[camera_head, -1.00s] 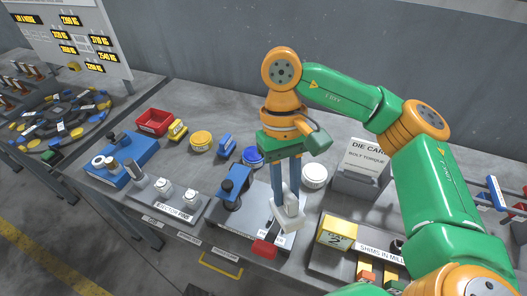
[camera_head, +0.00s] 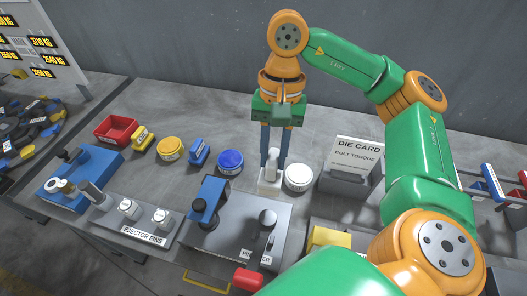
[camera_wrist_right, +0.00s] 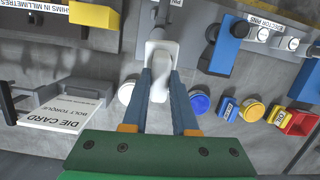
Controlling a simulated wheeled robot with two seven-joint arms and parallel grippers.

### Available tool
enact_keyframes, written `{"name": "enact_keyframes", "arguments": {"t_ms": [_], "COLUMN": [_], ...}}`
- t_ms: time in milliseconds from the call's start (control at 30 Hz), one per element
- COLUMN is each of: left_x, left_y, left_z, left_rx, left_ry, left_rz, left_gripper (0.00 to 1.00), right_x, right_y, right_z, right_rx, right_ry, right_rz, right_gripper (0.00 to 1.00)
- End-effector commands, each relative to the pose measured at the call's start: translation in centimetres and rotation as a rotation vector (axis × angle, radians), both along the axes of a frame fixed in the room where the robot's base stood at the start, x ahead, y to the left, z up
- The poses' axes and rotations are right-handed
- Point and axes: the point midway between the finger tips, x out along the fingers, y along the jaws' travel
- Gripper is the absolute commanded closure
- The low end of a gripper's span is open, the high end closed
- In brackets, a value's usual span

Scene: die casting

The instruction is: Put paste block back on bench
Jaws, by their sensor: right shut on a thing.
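The paste block (camera_head: 268,187) is a pale grey-white block with a narrower upright grip on top. My right gripper (camera_head: 275,165) points down and is shut on that grip. The block is upright at the back of the bench (camera_head: 330,211), between the blue-lidded jar and the white-lidded jar. I cannot tell whether its base touches the bench. In the right wrist view the block (camera_wrist_right: 160,48) sits between the two blue-grey fingers (camera_wrist_right: 159,80). My left gripper is in neither view.
A blue-lidded jar (camera_head: 230,161) and a white-lidded jar (camera_head: 298,177) stand close on either side. A grey plate (camera_head: 225,238) with a blue clamp (camera_head: 208,202) lies in front. The die card stand (camera_head: 348,182) is to the right. Bare bench lies behind the jars.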

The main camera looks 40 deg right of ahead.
Motion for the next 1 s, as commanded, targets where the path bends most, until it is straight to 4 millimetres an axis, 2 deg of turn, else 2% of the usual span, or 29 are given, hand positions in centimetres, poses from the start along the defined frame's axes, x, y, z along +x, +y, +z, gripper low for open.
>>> {"name": "enact_keyframes", "arguments": {"t_ms": [33,267,500,600,667,767,867,1000], "left_x": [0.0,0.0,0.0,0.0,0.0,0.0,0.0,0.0], "left_y": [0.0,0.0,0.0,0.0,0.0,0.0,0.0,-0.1], "left_z": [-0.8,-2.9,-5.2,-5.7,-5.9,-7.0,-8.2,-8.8], "left_rx": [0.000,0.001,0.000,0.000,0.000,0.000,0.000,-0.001], "left_ry": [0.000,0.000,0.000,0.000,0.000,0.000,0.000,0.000], "left_rz": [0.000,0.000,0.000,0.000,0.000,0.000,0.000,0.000], "left_gripper": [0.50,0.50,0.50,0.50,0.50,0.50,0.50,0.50], "right_x": [0.0,-0.5,-1.7,-2.2,-2.2,-0.8,2.2,6.7], "right_y": [-0.7,-4.2,-7.9,-8.9,-9.1,-8.9,-7.9,-6.5], "right_z": [-0.6,-2.0,-3.5,-3.8,-4.0,-5.1,-6.7,-8.6], "right_rx": [-0.009,-0.075,-0.172,-0.200,-0.210,-0.217,-0.219,-0.220], "right_ry": [-0.010,-0.033,-0.005,0.017,0.026,0.033,0.038,0.041], "right_rz": [-0.097,-0.677,-1.360,-1.550,-1.618,-1.658,-1.657,-1.656], "right_gripper": [1.00,1.00,1.00,1.00,1.00,1.00,1.00,1.00]}}
